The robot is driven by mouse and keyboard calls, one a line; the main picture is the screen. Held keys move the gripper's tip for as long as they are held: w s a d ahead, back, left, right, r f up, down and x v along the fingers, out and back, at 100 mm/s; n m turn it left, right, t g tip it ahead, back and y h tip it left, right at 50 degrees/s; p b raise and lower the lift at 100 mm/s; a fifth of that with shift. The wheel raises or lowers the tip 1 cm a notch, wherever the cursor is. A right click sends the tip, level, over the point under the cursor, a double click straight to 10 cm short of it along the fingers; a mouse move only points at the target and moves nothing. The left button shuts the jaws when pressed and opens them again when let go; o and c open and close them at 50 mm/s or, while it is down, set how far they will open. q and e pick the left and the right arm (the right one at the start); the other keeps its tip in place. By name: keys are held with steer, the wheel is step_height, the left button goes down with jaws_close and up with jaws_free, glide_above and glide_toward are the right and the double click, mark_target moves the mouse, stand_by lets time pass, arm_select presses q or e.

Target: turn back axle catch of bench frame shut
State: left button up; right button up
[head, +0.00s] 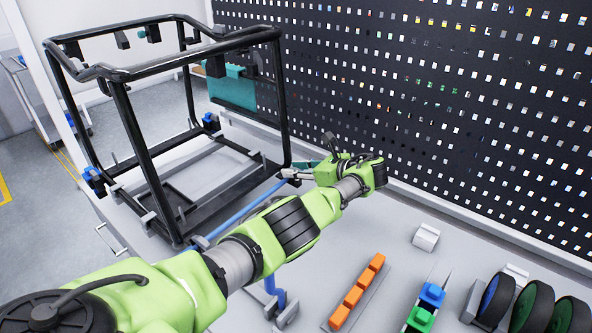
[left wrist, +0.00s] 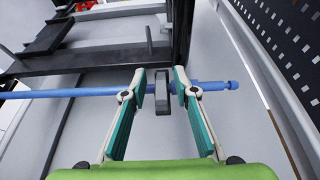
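The black tubular bench frame (head: 143,150) stands on the grey bench at the left of the head view. A blue axle (head: 240,214) runs along its near right lower side and crosses the left wrist view (left wrist: 75,93). A small dark grey catch (left wrist: 162,92) sits across this axle, beside a black post of the frame. My left gripper (head: 299,173) is at the axle's far end. In the left wrist view its teal-padded fingers (left wrist: 161,88) are apart, one on each side of the catch, with gaps visible. The catch is hidden in the head view. My right gripper is not in view.
A black perforated board (head: 420,100) rises behind the bench. Orange blocks (head: 355,295), blue and green blocks (head: 425,308), a white block (head: 426,237) and dark wheels (head: 533,305) occupy the right side. A teal panel (head: 232,88) is behind the frame.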

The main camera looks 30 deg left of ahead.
arm_select(q)
steer(key=shift+d, duration=0.1)
steer(key=v, duration=1.1)
steer(key=shift+d+r, duration=0.25)
steer(key=shift+d, duration=0.1)
steer(key=shift+s, duration=0.1)
